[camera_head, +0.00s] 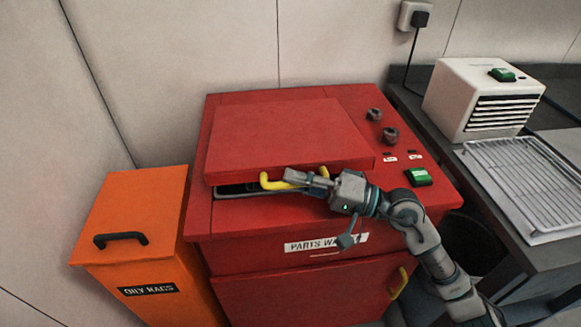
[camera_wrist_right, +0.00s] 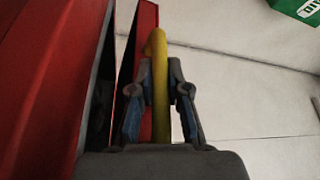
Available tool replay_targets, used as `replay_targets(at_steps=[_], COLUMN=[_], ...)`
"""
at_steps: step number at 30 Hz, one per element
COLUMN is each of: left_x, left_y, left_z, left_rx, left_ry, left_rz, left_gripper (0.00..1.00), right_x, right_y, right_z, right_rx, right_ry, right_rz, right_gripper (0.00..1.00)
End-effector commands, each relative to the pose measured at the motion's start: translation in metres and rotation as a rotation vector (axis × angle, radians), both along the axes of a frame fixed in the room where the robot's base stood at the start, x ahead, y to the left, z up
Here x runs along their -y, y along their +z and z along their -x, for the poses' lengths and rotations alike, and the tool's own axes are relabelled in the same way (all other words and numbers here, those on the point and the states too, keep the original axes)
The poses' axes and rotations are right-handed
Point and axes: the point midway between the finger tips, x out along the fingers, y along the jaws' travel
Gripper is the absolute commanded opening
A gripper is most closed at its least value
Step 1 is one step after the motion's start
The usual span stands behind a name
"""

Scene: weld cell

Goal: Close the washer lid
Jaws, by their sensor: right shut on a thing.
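The red parts washer (camera_head: 198,220) stands in the middle of the head view. Its red lid (camera_head: 285,135) lies low over the top, with a dark gap along the front left edge, so it is not flush there. A yellow handle (camera_head: 268,181) is on the lid's front edge. My right gripper (camera_head: 300,179) is shut on this handle. In the right wrist view the yellow handle (camera_wrist_right: 159,85) runs between the two fingers (camera_wrist_right: 160,110), with the red lid (camera_wrist_right: 138,65) to its left. My left gripper is not in view.
An orange oily rags bin (camera_head: 135,225) stands left of the washer. Two dark knobs (camera_head: 390,135) and a green switch (camera_head: 418,177) sit on the washer's right side. A grey bench at right holds a white vented box (camera_head: 480,100) and a wire rack (camera_head: 525,180).

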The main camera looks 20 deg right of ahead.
Motion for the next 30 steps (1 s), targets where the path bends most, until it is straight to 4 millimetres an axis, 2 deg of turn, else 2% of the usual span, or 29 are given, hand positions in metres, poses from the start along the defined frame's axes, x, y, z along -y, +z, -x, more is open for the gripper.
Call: replay_targets(at_steps=[16,17,18,30], left_x=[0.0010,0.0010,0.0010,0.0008], left_y=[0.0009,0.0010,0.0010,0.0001], left_z=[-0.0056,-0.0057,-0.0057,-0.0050], left_rx=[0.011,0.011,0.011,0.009], left_ry=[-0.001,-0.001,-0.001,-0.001], left_rz=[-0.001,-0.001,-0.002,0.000], left_gripper=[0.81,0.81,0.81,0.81], right_x=[-0.0004,-0.0004,-0.0005,-0.0001], right_y=[-0.0013,-0.0013,-0.0012,-0.0030], right_z=[0.0031,0.0031,0.0031,0.0015], right_rx=[0.009,0.009,0.009,0.007], right_ry=[0.003,0.003,0.003,0.001], right_rz=[-0.003,-0.003,-0.003,-0.003], right_gripper=[0.00,0.23,0.27,0.27])
